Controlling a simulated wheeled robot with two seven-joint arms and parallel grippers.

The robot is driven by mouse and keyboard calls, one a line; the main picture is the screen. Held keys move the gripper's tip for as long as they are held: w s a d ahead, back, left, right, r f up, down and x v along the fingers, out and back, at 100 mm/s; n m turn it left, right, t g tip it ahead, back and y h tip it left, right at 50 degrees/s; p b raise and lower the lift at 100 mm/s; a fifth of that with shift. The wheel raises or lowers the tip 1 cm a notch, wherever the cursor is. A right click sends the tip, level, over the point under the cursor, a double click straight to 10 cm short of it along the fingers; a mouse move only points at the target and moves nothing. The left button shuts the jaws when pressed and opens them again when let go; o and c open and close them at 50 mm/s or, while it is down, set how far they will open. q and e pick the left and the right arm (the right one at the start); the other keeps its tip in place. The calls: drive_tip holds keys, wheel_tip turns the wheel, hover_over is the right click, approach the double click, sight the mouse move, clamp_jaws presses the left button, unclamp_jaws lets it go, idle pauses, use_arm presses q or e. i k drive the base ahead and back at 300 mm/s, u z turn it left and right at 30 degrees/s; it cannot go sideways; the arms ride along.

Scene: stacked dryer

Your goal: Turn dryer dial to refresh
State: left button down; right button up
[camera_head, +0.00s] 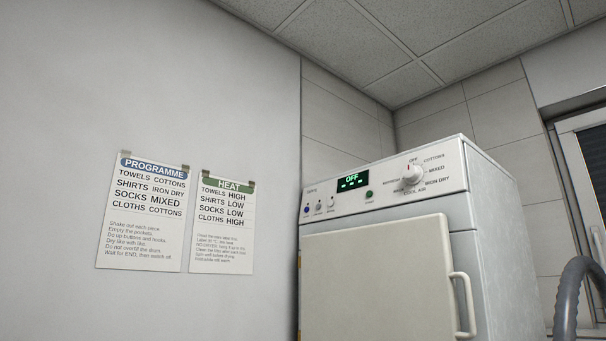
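The dryer (385,264) stands at the centre right, with a control panel along its top front. The white round dial (412,175) sits at the panel's right, and its red mark points up toward OFF. Labels around it include COTTONS, MIXED, IRON DRY and COOL AIR; the small label at its left is too small to read surely. The display (352,181) reads OFF in green. Neither of my grippers is in view.
The dryer door (380,283) is shut, with a white handle (465,305) on its right. PROGRAMME (143,212) and HEAT (225,225) sheets hang on the left wall. A grey hose (570,295) curves at lower right.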

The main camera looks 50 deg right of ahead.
sight(412, 174)
drive_tip(key=u, duration=0.5)
drive_tip(key=i, duration=1.45)
drive_tip(key=z, duration=3.1)
